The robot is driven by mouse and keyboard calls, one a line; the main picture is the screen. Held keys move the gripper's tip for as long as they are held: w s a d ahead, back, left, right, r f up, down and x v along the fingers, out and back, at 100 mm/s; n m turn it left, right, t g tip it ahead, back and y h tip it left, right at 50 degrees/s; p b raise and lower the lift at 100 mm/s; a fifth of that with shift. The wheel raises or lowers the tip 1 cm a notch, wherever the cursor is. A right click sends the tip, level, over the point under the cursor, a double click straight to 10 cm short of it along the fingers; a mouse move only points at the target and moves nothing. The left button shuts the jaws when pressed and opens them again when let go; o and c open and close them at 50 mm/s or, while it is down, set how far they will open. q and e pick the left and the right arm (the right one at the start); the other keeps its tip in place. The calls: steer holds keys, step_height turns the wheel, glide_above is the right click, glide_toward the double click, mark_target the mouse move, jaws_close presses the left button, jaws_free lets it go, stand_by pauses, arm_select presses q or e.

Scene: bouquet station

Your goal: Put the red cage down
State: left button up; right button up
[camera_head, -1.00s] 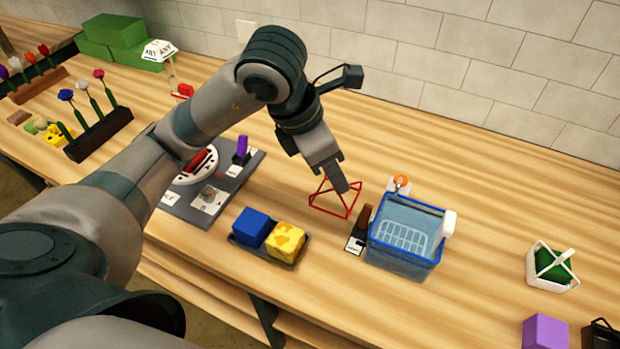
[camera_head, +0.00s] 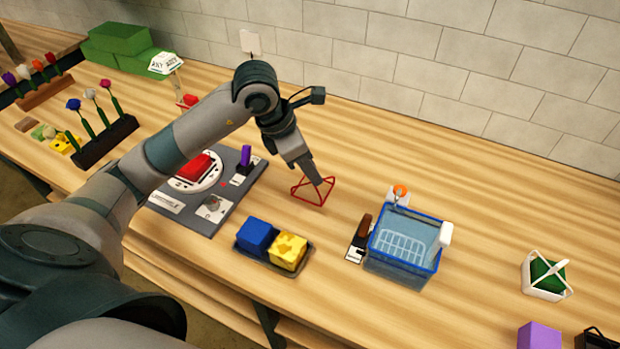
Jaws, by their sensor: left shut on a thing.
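The red cage (camera_head: 313,197) is a small open wire frame, right of the grey board and left of the blue basket. My left gripper (camera_head: 317,181) points down at it from above and is shut on its upper part. The cage looks slightly tilted. I cannot tell whether its lower edge touches the table. My right gripper is not in view.
The grey board (camera_head: 225,210) carries a white round dish with a red block and a purple item. A dark tray (camera_head: 244,250) holds a blue and a yellow block. The blue basket (camera_head: 433,262) stands to the right. Bare wood lies behind the cage.

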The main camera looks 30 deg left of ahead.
arm_select(q)
steer(key=shift+f+p, duration=0.85)
steer(key=shift+f, duration=1.15)
steer(key=shift+f, duration=0.15)
steer(key=o, duration=1)
